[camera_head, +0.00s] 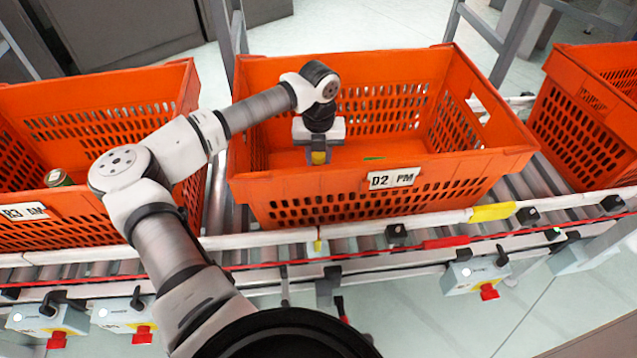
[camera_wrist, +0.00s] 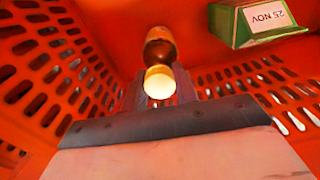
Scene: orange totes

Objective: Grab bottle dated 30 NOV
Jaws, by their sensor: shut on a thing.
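My gripper (camera_head: 318,150) reaches down into the middle orange tote (camera_head: 455,167), whose front label reads D2 PM. It is shut on a bottle (camera_wrist: 160,82) with a pale yellow cap and a brown body. In the head view a small yellow part of the bottle (camera_head: 318,158) shows between the fingers. In the wrist view the bottle's cap is nearest the camera and its body points away. No date can be read on it.
A green box (camera_wrist: 262,18) with a 25 NOV label lies in the same tote, apart from the bottle. A left tote (camera_head: 130,95) holds a round-topped item (camera_head: 58,178). Another tote (camera_head: 590,110) stands at the right. The totes stand on a roller conveyor (camera_head: 390,235).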

